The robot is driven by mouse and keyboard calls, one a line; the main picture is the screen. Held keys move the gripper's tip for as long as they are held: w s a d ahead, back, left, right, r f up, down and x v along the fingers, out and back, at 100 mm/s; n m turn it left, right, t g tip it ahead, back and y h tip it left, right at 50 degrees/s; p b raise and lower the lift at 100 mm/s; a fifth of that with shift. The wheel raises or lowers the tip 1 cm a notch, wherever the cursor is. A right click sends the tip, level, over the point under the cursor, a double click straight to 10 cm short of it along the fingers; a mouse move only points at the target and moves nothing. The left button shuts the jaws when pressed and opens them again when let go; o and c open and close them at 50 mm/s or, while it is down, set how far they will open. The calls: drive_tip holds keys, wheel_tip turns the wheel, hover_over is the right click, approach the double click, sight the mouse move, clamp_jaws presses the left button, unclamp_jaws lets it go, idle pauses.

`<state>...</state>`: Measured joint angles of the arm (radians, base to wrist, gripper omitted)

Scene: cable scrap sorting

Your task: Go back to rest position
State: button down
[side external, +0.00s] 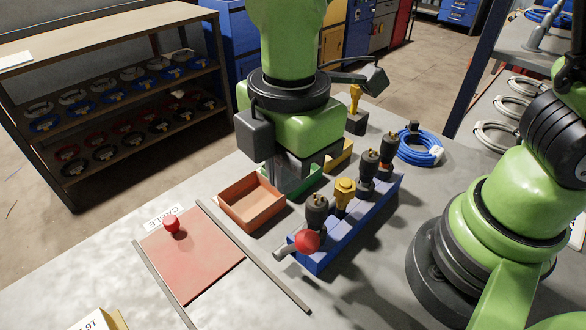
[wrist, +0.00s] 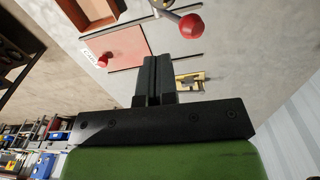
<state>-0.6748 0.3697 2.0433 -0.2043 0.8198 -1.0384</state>
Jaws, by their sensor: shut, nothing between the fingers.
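My gripper (wrist: 157,75) shows in the wrist view with its two dark fingers together and nothing between them. In the side view my wrist and the dark gripper body hang over the back of the table, behind the orange tray and the blue block. The fingertips are hard to make out there. The gripper looks apart from the things on the table.
A blue block (side external: 330,243) holds black plugs and a yellow one, with a red-ball lever (side external: 307,240) at its front. Beside it are an empty orange tray (side external: 252,202), a red panel (side external: 192,258) with a red knob (side external: 171,224), and a blue cable coil (side external: 419,149).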

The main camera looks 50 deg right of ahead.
drive_tip(key=s+d+r+m+t+y, duration=0.1)
drive_tip(key=s+d+r+m+t, duration=0.2)
drive_tip(key=d+r+m, duration=0.3)
drive_tip(key=s+d+r+m+t, duration=0.4)
drive_tip(key=d+r+m, duration=0.3)
drive_tip(key=m, duration=0.8)
drive_tip(key=shift+d+y, duration=0.4)
drive_tip(key=shift+d, duration=0.3)
